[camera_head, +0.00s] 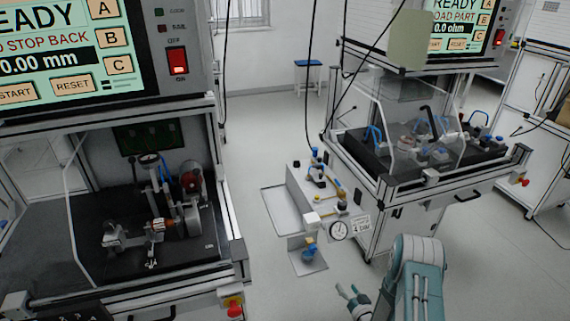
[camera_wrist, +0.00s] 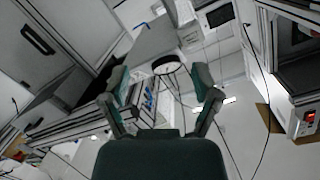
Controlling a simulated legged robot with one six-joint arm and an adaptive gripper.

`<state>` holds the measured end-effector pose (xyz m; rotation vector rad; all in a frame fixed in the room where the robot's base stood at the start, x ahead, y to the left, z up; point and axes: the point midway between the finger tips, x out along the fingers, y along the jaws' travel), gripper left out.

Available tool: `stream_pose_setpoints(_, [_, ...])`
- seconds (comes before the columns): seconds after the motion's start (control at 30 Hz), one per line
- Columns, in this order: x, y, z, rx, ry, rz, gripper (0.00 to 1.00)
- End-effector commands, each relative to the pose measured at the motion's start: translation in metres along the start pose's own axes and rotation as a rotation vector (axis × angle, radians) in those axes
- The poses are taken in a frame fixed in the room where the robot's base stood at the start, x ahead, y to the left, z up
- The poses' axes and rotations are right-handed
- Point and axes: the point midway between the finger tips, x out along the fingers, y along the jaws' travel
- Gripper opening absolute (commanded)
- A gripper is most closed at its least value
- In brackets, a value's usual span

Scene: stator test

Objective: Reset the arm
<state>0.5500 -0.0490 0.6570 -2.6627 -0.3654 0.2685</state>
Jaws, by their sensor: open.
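My gripper (camera_head: 351,294) shows at the bottom of the head view, beside the bend of my teal and white arm (camera_head: 418,280). It is above the floor, in front of the right test station. In the wrist view my gripper (camera_wrist: 165,95) has its two fingers spread wide apart, with nothing between them. Behind the fingers are machine frames and a round-topped stool (camera_wrist: 170,65), all well beyond the fingertips. The gripper touches nothing that I can see.
A left test station (camera_head: 150,290) and a right test station (camera_head: 440,185) flank an aisle. Between them stands a low unit with a gauge (camera_head: 338,230). A blue stool (camera_head: 308,64) is at the back. Grey floor (camera_head: 262,150) is clear in the aisle. Black cables hang down.

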Motion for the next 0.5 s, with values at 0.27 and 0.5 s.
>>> stream_pose_setpoints(0.27, [0.030, -0.015, -0.079, -0.136, -0.096, 0.092, 0.79])
stream_pose_setpoints(0.5, [0.036, -0.041, -0.155, -0.240, -0.193, 0.202, 0.79])
